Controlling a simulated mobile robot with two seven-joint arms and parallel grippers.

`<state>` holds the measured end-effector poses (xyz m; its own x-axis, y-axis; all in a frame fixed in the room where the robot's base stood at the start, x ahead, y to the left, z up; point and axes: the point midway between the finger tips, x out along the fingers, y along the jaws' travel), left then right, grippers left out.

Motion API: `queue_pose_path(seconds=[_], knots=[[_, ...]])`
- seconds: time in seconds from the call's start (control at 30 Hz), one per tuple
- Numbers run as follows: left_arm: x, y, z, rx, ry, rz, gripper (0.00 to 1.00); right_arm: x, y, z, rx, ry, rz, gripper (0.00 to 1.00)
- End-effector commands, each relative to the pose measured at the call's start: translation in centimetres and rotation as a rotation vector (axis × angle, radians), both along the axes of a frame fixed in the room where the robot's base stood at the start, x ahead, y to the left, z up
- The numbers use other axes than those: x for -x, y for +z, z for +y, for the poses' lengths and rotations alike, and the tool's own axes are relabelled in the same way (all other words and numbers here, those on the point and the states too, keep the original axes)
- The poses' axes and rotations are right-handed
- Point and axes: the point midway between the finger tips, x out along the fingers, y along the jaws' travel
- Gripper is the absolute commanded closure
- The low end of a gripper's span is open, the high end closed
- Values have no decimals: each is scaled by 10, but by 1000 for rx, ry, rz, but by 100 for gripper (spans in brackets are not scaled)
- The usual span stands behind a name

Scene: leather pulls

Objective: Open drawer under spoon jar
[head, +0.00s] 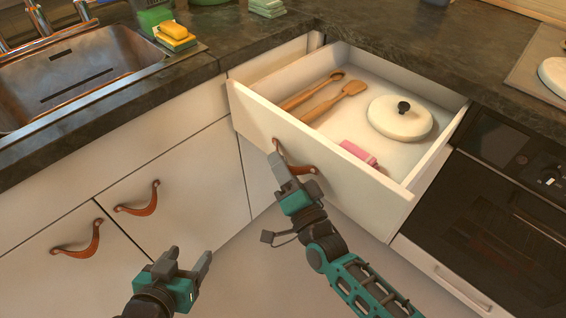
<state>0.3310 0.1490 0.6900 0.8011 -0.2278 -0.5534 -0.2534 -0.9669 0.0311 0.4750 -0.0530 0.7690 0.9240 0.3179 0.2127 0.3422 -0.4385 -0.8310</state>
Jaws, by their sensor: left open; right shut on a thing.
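A white drawer (324,155) stands pulled well out of the counter at the corner, showing its contents. Its brown leather pull (301,169) is on the front panel, partly hidden by my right gripper (279,165). That gripper is shut on the pull. My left gripper (191,259) is open and empty, low in front of the left cabinets and apart from them. I cannot make out a spoon jar on the visible part of the counter.
The drawer holds two wooden utensils (331,101), a white lid (400,118) and a pink item (358,152). A dark oven (480,215) is right of it. A sink (75,75) and two more leather pulls (138,208) are left. Floor below is clear.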

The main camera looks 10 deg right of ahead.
Motion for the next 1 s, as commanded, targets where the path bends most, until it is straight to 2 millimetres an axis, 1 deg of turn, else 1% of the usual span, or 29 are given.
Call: queue_pose_path(seconds=[0.07,0.1,0.3,0.53,0.67,0.77,1.0], knots=[[0,0,0,3,2,0,37,0,-1,0,0,-1,2,100],[0,0,-1,3,3,0,37,0,-1,0,0,-1,2,80],[0,0,-1,4,4,0,37,0,-1,0,0,-1,1,61],[0,0,0,3,3,1,37,0,0,-1,0,-1,1,60],[0,0,0,0,1,1,37,7,-3,-3,1,-1,3,60],[0,2,1,-4,0,0,37,22,-6,-8,2,0,5,60],[1,2,3,-9,-1,-1,37,72,-17,-25,2,1,6,60]])
